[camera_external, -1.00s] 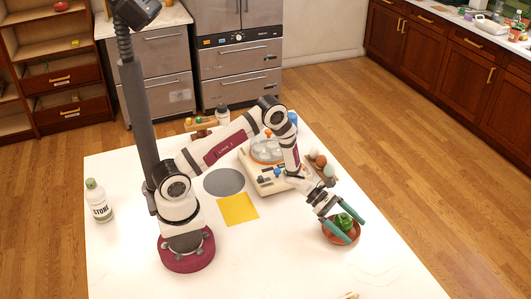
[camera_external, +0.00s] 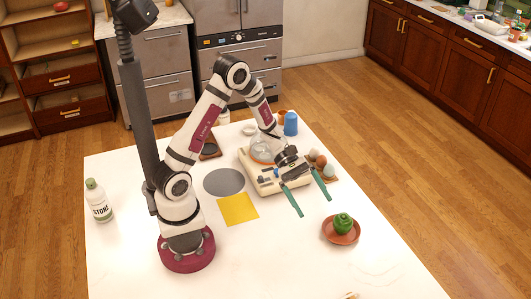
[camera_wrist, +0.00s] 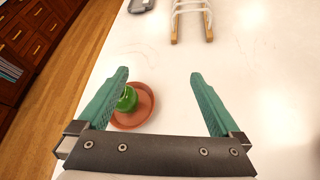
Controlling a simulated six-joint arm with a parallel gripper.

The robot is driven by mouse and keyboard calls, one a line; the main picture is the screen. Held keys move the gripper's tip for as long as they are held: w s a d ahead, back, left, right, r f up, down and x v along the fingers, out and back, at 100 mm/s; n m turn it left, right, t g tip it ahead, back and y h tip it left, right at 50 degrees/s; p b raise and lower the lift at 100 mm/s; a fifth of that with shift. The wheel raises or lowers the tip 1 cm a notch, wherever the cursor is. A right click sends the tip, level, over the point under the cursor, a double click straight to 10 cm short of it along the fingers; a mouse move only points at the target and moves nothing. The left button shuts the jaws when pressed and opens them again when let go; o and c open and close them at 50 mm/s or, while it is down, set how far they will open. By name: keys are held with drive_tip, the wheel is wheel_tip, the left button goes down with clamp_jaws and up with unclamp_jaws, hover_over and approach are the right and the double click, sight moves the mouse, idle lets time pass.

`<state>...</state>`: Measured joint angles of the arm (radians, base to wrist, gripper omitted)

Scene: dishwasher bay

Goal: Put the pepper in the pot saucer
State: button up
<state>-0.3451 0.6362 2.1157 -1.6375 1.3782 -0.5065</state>
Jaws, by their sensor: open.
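The green pepper (camera_external: 343,222) sits in the terracotta pot saucer (camera_external: 329,236) on the right part of the white table. In the wrist view the pepper (camera_wrist: 128,99) is partly hidden behind my left finger, and the saucer (camera_wrist: 142,112) shows around it. My gripper (camera_external: 314,197) is open and empty, raised up and to the left of the saucer, apart from it. Its two green fingers (camera_wrist: 158,80) are spread wide with nothing between them.
A yellow square (camera_external: 238,208), a grey disc (camera_external: 224,182) and a white bottle (camera_external: 98,202) are further left. The front of the table is mostly clear.

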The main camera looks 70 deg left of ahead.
drive_tip(key=s+r+m+g+y, duration=0.3)
drive_tip(key=s+m, duration=0.3)
drive_tip(key=s, duration=0.1)
drive_tip(key=s+r+m+g+y, duration=0.2)
drive_tip(key=s+r+m, duration=0.1)
drive_tip(key=s+m, duration=0.35)
drive_tip(key=s+a+r+m+t+y, duration=0.2)
drive_tip(key=s+a+r+m+y, duration=0.1)
drive_tip(key=s+a+m+y, duration=0.6)
drive_tip(key=shift+s+a+m, duration=0.2)
drive_tip(key=shift+a+m, duration=0.25)
drive_tip(key=shift+a, duration=0.8)
